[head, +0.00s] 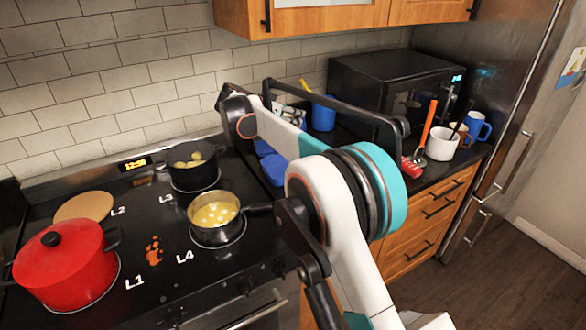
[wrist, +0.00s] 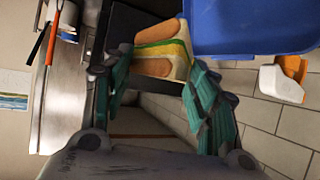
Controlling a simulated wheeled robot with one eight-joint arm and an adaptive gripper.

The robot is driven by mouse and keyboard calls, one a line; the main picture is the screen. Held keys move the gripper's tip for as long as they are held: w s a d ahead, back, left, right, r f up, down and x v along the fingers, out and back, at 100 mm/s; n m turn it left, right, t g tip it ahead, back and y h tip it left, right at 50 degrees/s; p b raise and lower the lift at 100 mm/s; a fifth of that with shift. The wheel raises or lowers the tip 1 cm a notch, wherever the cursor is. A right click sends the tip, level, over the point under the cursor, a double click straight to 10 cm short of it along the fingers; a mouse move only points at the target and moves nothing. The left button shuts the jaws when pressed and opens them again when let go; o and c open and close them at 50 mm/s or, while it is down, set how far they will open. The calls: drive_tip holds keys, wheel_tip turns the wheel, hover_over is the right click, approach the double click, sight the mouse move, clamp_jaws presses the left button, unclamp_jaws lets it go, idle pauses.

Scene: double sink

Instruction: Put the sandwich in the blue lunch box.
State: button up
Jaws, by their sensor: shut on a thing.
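My gripper (wrist: 158,62) shows in the wrist view, its two teal ribbed fingers on either side of the sandwich (wrist: 163,50). It is shut on the sandwich, which shows light bread with yellow and green filling. A blue lunch box (wrist: 250,28) fills the upper right of the wrist view, right beside the sandwich; I cannot tell whether they touch. In the head view, parts of the blue lunch box (head: 274,168) show on the dark counter right of the stove, mostly behind my arm. The sandwich and fingertips cannot be made out in the head view.
A red pot (head: 62,266), a dark pot (head: 191,172) and a pan of yellow food (head: 213,214) stand on the stove. A blue cup (head: 323,113) and the microwave (head: 396,85) stand behind my arm. Mugs (head: 477,127) crowd the counter's right end.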

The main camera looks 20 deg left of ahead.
wheel_tip(320, 180, down, 18)
drive_tip(key=b, duration=0.5)
drive_tip(key=shift+f, duration=0.2)
drive_tip(key=shift+o, duration=1.4)
drive_tip(key=shift+f, duration=0.1)
drive_tip(key=shift+o, duration=0.2)
drive_tip(key=shift+r, duration=0.2)
drive_tip(key=p+v, duration=0.3)
drive_tip(key=v, duration=0.9)
drive_tip(key=shift+f, duration=0.1)
